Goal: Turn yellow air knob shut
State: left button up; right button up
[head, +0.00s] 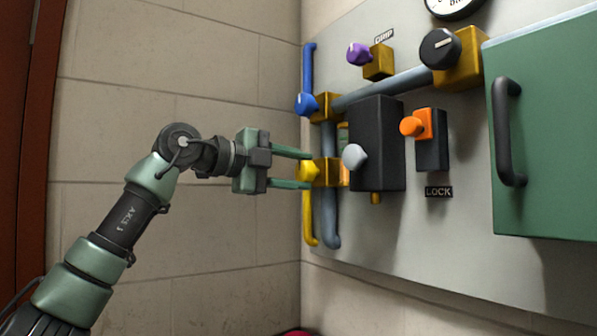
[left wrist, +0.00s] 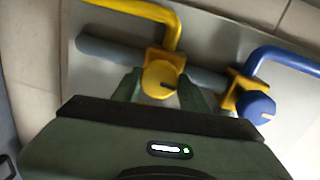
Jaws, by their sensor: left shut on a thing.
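The yellow air knob (head: 309,170) sits on a brass valve block on the grey wall panel (head: 380,255), with a yellow pipe (head: 309,228) running down from it. My left gripper (head: 308,170) reaches in from the left, its two green fingers on either side of the knob. In the left wrist view the yellow knob (left wrist: 161,79) lies between the fingertips, with a dark mark on its face. The left gripper (left wrist: 159,88) is shut on the knob. My right gripper is not in view.
A blue knob (head: 306,104) is just above, and a grey knob (head: 354,156) on a black box (head: 377,140) is to the right. An orange knob (head: 411,126), purple knob (head: 358,54) and green cabinet (head: 545,130) are further off.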

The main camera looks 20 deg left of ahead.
pick_arm(q)
jog(key=shift+n, duration=0.4)
jog(key=o, duration=1.4)
jog(key=shift+c, duration=0.2)
jog(key=b+v, duration=0.2)
jog(key=v, duration=0.5)
jog(key=shift+s+a, duration=0.25)
jog(key=shift+a, duration=0.05)
